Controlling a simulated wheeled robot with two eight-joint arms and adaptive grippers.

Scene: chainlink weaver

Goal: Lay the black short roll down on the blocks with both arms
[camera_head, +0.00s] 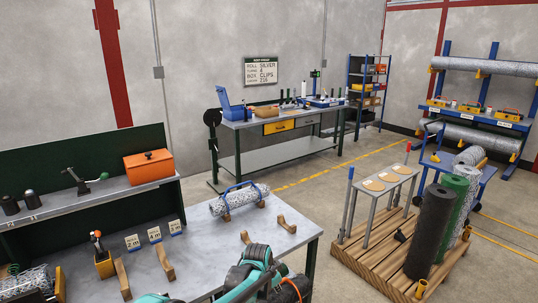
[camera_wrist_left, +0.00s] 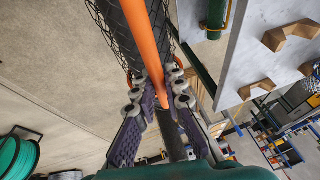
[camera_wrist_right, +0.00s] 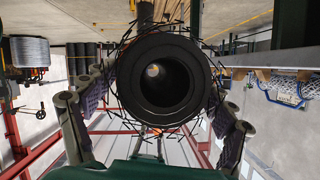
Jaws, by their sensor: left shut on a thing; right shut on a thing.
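The black short roll (camera_wrist_left: 122,40) shows in the left wrist view as dark mesh with an orange bar (camera_wrist_left: 152,50) along it. My left gripper (camera_wrist_left: 157,88) has its fingers close on both sides of the bar. In the right wrist view the roll's hollow end (camera_wrist_right: 158,75) faces the camera, and my right gripper (camera_wrist_right: 152,100) has its fingers spread on both sides of it. In the head view my left gripper (camera_head: 262,265) is at the bench's front edge; the roll is mostly hidden. Wooden blocks (camera_head: 287,224) stand on the bench, with more at left (camera_head: 165,262).
A silver mesh roll (camera_head: 238,203) with a blue handle rests on blocks at the back of the bench (camera_head: 210,255). A pallet (camera_head: 375,255) with upright rolls is at right. Bare bench lies between the block pairs.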

